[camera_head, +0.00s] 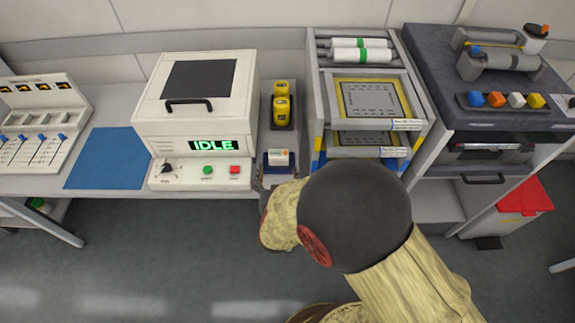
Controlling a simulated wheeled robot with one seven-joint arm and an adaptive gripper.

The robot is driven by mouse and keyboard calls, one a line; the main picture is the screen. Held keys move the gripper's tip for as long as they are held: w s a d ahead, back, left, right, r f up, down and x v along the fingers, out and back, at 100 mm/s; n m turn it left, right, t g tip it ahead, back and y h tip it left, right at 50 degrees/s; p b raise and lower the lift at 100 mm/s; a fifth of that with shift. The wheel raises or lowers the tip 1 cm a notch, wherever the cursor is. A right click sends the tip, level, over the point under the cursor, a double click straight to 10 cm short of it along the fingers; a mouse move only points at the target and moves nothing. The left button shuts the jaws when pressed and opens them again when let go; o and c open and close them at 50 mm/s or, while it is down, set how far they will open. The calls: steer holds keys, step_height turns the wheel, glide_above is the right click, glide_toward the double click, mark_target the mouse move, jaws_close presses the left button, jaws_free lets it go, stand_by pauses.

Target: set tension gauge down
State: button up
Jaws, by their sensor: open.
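I cannot tell for sure which item is the tension gauge. Two yellow devices with dark parts (282,111) stand one behind the other in a narrow grey tray (266,132) between the white machine and the rack. In front of them a small white piece with a coloured label (278,157) sits on a dark blue base. My gripper (267,184) is just in front of that piece, at the near end of the narrow strip. It is open, and mostly hidden behind my own wrist and arm. Whether it touches the blue base is hidden.
The white machine (197,108) reading IDLE stands left, beside a blue mat (109,158) and a panel of blue sliders (34,150). A grey rack (316,90) with framed screens stands right. Beyond it is a dark-topped cart (440,75) with coloured knobs and a red bin (524,196).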

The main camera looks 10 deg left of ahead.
steer(key=shift+s, duration=0.1)
steer(key=w+d+r+g+y, duration=0.1)
steer(key=w+d+r+g, duration=0.2)
steer(key=r, duration=0.6)
steer(key=s+d+r+m, duration=0.1)
steer(key=s+d+r, duration=0.1)
steer(key=d+r, duration=0.85)
steer(key=s+d+r+g+h, duration=0.2)
steer(key=s+d+r, duration=0.1)
steer(key=s+d, duration=0.7)
steer(key=s+d+r+m+g+h, duration=0.1)
steer(key=s+d+r, duration=0.3)
steer(key=s+d, duration=0.6)
steer(key=shift+s+d+r+m+g+h, duration=0.35)
steer(key=shift+d+g+h, duration=0.15)
steer(key=shift+g, duration=0.2)
